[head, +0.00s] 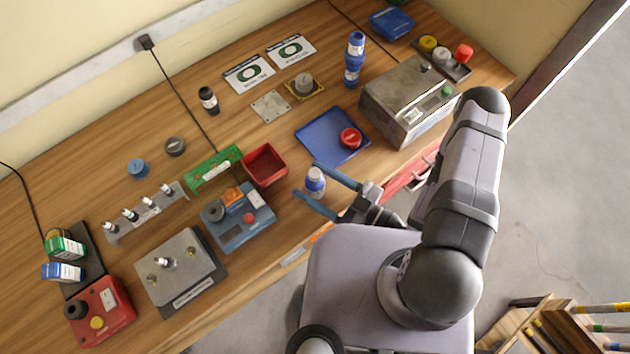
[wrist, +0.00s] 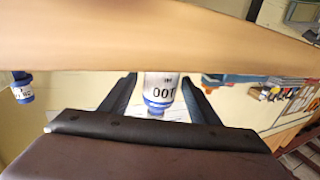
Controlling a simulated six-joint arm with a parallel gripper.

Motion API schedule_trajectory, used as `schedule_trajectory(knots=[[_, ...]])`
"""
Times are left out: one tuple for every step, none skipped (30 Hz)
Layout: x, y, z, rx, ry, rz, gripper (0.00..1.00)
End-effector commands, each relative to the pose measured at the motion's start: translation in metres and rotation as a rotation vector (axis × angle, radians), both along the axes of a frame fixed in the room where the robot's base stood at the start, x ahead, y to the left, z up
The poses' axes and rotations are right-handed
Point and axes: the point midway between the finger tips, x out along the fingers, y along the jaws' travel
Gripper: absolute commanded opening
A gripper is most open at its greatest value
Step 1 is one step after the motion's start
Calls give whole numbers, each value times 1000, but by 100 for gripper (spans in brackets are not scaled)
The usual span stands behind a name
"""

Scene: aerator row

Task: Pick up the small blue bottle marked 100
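The small bottle marked 100 (head: 315,184) stands upright on the wooden table near its front edge, blue with a white top in the head view. In the wrist view, which is upside down, the bottle (wrist: 162,88) shows a white label reading 100 and blue bands. My gripper (head: 306,179) is open, with one blue finger on each side of the bottle. In the wrist view the fingers of my gripper (wrist: 159,79) flank it, with a gap on the left; contact on the right cannot be told.
A red bin (head: 264,165) and a blue device (head: 238,216) stand left of the bottle. A blue tray (head: 318,125) with a red round item (head: 350,138) lies behind it. Blue bottles (head: 354,60) are stacked farther back, beside a metal box (head: 408,98).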

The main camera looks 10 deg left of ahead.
Motion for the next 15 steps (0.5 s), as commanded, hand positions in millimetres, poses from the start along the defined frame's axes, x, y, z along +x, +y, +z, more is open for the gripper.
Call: schedule_trajectory(knots=[[0,0,0,0,0,0,43],[0,0,0,0,0,0,36],[0,0,0,0,0,0,27],[0,0,0,0,0,0,19],[0,0,0,0,0,0,12],[0,0,0,0,0,0,12],[0,0,0,1,0,0,12],[0,0,0,1,0,0,12],[0,0,0,1,0,0,12],[0,0,0,1,0,0,12],[0,0,0,0,0,0,12],[0,0,0,1,0,0,12],[0,0,0,0,0,0,12],[0,0,1,1,0,0,12],[0,0,2,1,0,0,12]])
